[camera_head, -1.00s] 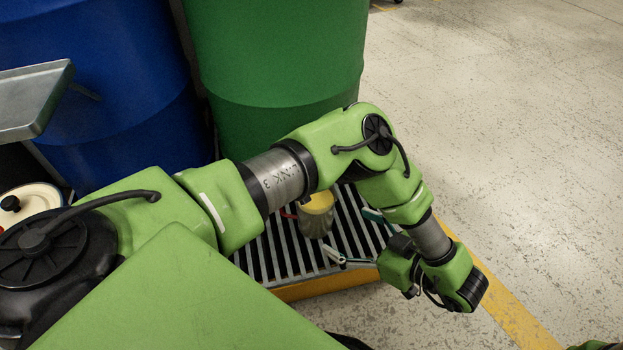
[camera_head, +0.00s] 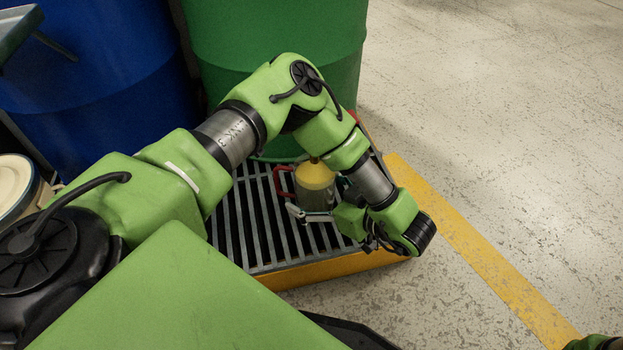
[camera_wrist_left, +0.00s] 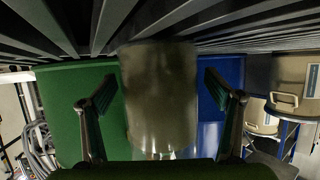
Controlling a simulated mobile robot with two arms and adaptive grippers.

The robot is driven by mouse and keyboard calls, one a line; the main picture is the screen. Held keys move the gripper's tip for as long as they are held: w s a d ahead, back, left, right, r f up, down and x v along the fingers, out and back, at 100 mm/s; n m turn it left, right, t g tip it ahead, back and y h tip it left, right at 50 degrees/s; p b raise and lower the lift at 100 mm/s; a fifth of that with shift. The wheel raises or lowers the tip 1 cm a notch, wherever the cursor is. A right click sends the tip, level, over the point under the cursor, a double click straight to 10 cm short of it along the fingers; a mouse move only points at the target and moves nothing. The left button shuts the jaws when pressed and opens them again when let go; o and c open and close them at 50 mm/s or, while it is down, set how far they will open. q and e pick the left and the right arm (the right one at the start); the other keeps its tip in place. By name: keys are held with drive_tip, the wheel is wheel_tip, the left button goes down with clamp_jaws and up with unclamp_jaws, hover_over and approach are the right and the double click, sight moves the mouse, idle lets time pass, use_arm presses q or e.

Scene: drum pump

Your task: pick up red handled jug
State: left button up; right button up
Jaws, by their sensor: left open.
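The red-handled jug (camera_head: 315,187) stands upright on the slatted grate. It has a yellow top and a grey see-through body, and its red handle (camera_head: 281,181) points left. My left gripper (camera_head: 313,209) is open at the jug's lower body, coming from the right and front. In the left wrist view, which looks upside down, the jug body (camera_wrist_left: 159,105) fills the gap between the two open fingers (camera_wrist_left: 158,86), with some space showing on both sides. The handle is not visible there.
The grate (camera_head: 262,235) has a yellow front edge (camera_head: 325,270). A green drum (camera_head: 270,40) and a blue drum (camera_head: 100,75) stand behind it. A cream-lidded container (camera_head: 14,190) is at the far left. Open floor (camera_head: 500,120) lies to the right.

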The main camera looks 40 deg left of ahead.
use_arm(q)
drive_tip(key=shift+a, duration=0.3)
drive_tip(key=c, duration=1.9)
drive_tip(key=shift+c, duration=0.6)
drive_tip(key=shift+r, duration=0.1)
